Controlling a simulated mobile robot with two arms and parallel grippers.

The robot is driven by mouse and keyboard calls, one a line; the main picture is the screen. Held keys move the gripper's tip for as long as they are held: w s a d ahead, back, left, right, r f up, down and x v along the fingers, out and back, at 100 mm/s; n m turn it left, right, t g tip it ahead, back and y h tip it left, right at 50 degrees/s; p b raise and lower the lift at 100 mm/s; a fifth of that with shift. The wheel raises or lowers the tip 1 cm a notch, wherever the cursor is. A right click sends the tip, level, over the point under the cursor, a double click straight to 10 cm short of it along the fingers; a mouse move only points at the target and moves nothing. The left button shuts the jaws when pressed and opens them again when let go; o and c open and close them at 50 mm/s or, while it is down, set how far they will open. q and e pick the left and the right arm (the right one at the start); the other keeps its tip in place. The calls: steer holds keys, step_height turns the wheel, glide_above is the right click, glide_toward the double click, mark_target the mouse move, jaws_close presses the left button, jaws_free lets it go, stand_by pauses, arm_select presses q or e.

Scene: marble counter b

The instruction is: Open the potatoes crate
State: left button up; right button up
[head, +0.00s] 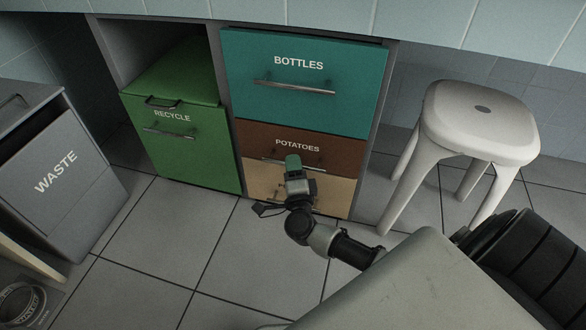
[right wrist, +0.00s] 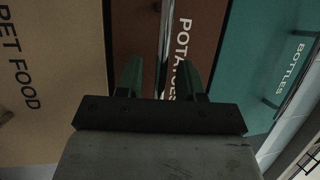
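The potatoes crate (head: 335,155) has a brown front with a white POTATOES label and looks shut, flush between the teal and beige fronts. Its metal bar handle (head: 271,159) is partly hidden by my right gripper (head: 292,160). In the right wrist view the brown front (right wrist: 205,40) lies ahead, and the handle (right wrist: 164,40) runs upright between the two green fingers of my right gripper (right wrist: 160,75). The fingers are apart, with a gap on both sides of the bar. My left gripper is not in view.
The teal bottles crate (head: 350,75) is above and the beige pet food crate (head: 335,195) below. A green recycle bin (head: 200,165) and grey waste bin (head: 75,205) stand left. A white stool (head: 475,135) stands close on the right. The tiled floor (head: 230,260) in front is clear.

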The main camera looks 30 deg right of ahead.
steer(key=shift+w+d+r, duration=0.1)
steer(key=shift+w+d, duration=0.1)
steer(key=shift+w, duration=0.25)
steer(key=shift+c, duration=0.2)
jaws_close()
